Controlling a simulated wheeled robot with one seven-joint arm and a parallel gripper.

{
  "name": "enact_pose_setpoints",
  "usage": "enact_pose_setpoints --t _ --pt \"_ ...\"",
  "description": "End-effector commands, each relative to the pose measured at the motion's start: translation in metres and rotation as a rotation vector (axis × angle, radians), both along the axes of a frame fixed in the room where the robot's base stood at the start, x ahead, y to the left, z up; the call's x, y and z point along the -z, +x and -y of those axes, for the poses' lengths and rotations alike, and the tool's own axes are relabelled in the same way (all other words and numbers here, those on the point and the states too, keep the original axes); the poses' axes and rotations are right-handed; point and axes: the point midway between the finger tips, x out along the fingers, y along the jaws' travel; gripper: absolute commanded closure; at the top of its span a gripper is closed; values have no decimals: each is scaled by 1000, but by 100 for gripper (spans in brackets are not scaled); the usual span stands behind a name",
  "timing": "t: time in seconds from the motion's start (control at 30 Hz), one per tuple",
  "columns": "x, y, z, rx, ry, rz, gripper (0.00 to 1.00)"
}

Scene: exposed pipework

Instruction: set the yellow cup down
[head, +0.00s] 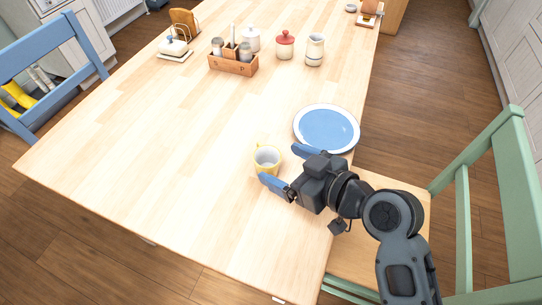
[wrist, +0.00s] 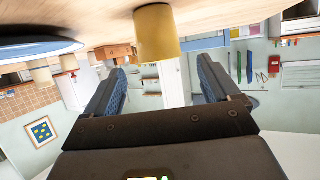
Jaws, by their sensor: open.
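The yellow cup (head: 266,163) stands upright on the wooden table (head: 180,150), left of the blue plate. It has a pale inside and seems empty. In the wrist view, which shows the room upside down, the cup (wrist: 157,36) rests against the table top with no visible gap. My gripper (head: 278,163) is open, its blue fingers spread at the cup's near right side. In the wrist view my gripper (wrist: 159,68) has one finger to each side, and neither finger touches the cup.
A blue plate with a white rim (head: 327,128) lies close behind my gripper. A wooden caddy (head: 233,64), a red-lidded jar (head: 285,45) and a pale vase (head: 315,50) stand farther back. A green chair (head: 505,180) is at right. The table left of the cup is clear.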

Motion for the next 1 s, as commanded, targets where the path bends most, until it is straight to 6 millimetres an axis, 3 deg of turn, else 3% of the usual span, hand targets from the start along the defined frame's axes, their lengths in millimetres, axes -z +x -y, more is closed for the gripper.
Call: enact_pose_setpoints --t 0.3,0.67,0.87,1.0 --pt "-18 -30 34 1 0 0 11" --pt "-21 -35 38 0 -1 -1 11" --pt "-2 -54 55 100 0 -37 11" --pt "24 -91 87 284 -1 -81 11"
